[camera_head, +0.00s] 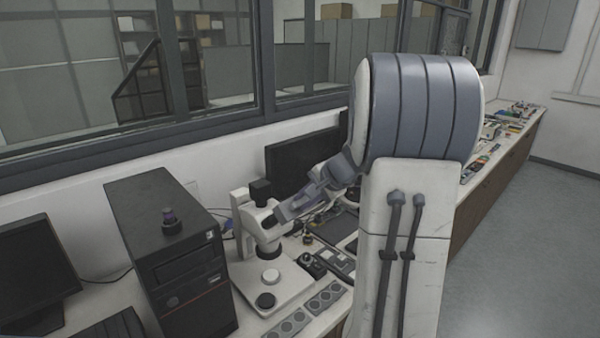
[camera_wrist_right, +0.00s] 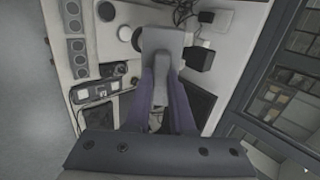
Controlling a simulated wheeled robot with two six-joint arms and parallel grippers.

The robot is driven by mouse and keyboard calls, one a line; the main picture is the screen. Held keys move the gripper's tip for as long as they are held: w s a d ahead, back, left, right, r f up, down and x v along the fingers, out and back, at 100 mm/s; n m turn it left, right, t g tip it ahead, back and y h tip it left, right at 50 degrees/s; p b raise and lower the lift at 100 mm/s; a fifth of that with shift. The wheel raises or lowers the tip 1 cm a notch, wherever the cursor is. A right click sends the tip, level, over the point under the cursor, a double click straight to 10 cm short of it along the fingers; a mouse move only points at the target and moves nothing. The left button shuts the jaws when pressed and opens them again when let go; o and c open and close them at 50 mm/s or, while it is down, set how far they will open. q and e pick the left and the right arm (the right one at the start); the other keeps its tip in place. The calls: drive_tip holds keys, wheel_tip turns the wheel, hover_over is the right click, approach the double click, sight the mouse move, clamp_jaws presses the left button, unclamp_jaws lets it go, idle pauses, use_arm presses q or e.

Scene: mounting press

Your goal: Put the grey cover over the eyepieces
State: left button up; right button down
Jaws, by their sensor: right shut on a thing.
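The white microscope (camera_head: 275,282) stands on the bench beside the black computer tower, its dark eyepieces (camera_head: 268,222) angled toward my right arm. My right gripper (camera_head: 290,209) reaches in from the right and its tip is right at the eyepieces. In the right wrist view my right gripper (camera_wrist_right: 164,72) is shut on the grey cover (camera_wrist_right: 163,40), which extends ahead of the fingers and hides much of the microscope. I cannot tell whether the cover is around the eyepieces or just in front of them. My left gripper is not in view.
A dark monitor (camera_head: 300,160) stands behind. Several small devices and a grey strip with round sockets (camera_head: 308,312) crowd the bench front. The window wall is close behind.

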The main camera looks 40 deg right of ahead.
sight(303, 202)
drive_tip(key=r, duration=0.1)
drive_tip(key=d, duration=0.1)
drive_tip(key=r, duration=0.1)
drive_tip(key=shift+w+d+r+m, duration=0.2)
drive_tip(key=shift+d+r+m, duration=0.05)
drive_tip(key=shift+r+m, duration=0.1)
drive_tip(key=shift+d+h, duration=0.1)
drive_tip(key=shift+h, duration=0.2)
drive_tip(key=f+b, duration=0.1)
drive_tip(key=w+f+b, duration=0.1)
drive_tip(key=f, duration=0.1)
drive_tip(key=w+f+b, duration=0.1)
drive_tip(key=f, duration=0.1)
drive_tip(key=shift+f, duration=0.15)
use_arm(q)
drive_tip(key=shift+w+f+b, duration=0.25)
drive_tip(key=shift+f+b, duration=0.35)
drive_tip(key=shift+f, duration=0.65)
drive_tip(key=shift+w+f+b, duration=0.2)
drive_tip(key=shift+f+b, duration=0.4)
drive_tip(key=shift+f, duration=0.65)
use_arm(e)
drive_tip(key=shift+x, duration=1.8)
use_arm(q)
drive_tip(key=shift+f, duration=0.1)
use_arm(e)
drive_tip(key=shift+w, duration=0.25)
